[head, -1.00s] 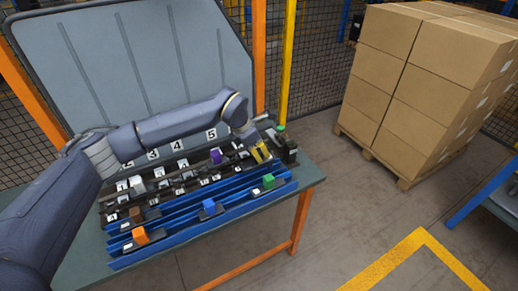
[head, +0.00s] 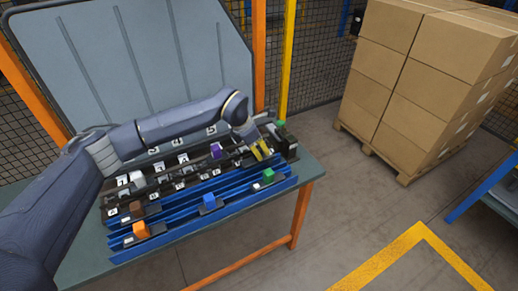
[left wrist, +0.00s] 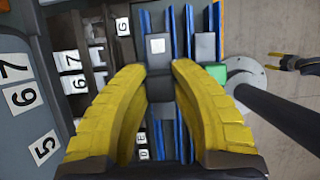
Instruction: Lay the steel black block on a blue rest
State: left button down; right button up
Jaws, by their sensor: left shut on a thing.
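My left gripper (head: 262,151) has yellow fingers and hangs over the right end of the rack. In the left wrist view its fingers (left wrist: 159,72) close around a dark block (left wrist: 160,88), seen from above and partly hidden by them. Blue rests (head: 180,223) run as long rails along the table's front. A green block (head: 268,175), a blue block (head: 209,200) and an orange block (head: 141,229) stand on dark labelled holders there. The green block (left wrist: 215,73) also shows right of the fingers in the left wrist view.
Behind the blue rails are dark rows with numbered labels, a purple block (head: 216,151), a brown block (head: 136,208) and a pale block (head: 136,177). A dark unit with a green top (head: 280,123) stands at the right end. Stacked cartons (head: 430,80) stand farther right.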

pick_arm(q)
jog(key=shift+f, duration=0.15)
jog(key=shift+f, duration=2)
jog(key=c, duration=1.1)
grip_release()
jog(key=v, duration=1.2)
